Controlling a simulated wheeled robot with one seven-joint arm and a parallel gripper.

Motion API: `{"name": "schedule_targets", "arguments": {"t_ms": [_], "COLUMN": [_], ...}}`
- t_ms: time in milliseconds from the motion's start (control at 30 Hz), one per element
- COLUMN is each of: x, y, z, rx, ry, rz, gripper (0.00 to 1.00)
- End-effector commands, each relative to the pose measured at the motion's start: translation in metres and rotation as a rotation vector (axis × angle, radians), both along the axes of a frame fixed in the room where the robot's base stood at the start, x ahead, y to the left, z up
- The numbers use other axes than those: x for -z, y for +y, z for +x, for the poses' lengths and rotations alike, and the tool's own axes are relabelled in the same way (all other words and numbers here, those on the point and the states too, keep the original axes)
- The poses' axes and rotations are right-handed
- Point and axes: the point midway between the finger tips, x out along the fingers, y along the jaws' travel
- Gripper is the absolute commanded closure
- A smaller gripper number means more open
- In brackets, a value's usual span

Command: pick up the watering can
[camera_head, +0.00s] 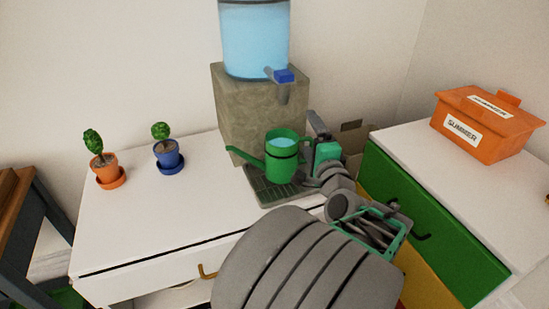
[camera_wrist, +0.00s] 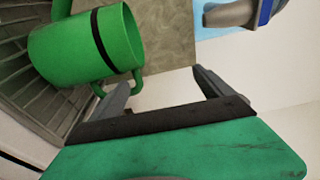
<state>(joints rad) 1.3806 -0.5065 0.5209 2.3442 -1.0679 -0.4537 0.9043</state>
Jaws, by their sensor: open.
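The green watering can (camera_head: 281,163) with a dark band stands upright on the drip tray (camera_head: 262,196) of the water dispenser. Its spout points left in the head view, and water shows inside it. My gripper (camera_head: 318,130) is just right of the can, partly hidden by my own arm. In the wrist view the can (camera_wrist: 75,48) lies at the upper left. My gripper (camera_wrist: 163,85) is open there with nothing between its fingers. The left finger is close to the can's handle (camera_wrist: 136,82); I cannot tell whether they touch.
The dispenser's stone base (camera_head: 240,112) and blue water tank (camera_head: 254,40) stand behind the can, with a tap (camera_head: 283,78) above it. An orange potted plant (camera_head: 108,172) and a blue one (camera_head: 168,156) stand left on the white table (camera_head: 140,225). An orange box (camera_head: 485,125) sits right.

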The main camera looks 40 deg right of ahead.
Motion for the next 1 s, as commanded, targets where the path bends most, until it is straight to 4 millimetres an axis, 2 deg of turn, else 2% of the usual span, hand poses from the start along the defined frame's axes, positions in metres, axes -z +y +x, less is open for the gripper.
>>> {"name": "schedule_targets", "arguments": {"t_ms": [133, 300, 400, 467, 633, 800, 1000], "x": [0.021, 0.067, 0.086, 0.079, 0.079, 0.079, 0.079], "y": [-0.003, -0.006, -0.006, -0.010, -0.017, -0.032, -0.040], "z": [-0.002, -0.005, -0.005, 0.004, 0.022, 0.052, 0.063], "rx": [0.006, 0.016, 0.016, 0.011, 0.008, 0.006, 0.011], "ry": [0.003, 0.002, 0.003, 0.004, 0.005, 0.005, 0.002], "rz": [0.003, 0.005, 0.001, -0.003, -0.002, -0.002, -0.002], "gripper": [0.09, 0.09, 0.09, 0.09, 0.09, 0.09, 0.09]}}
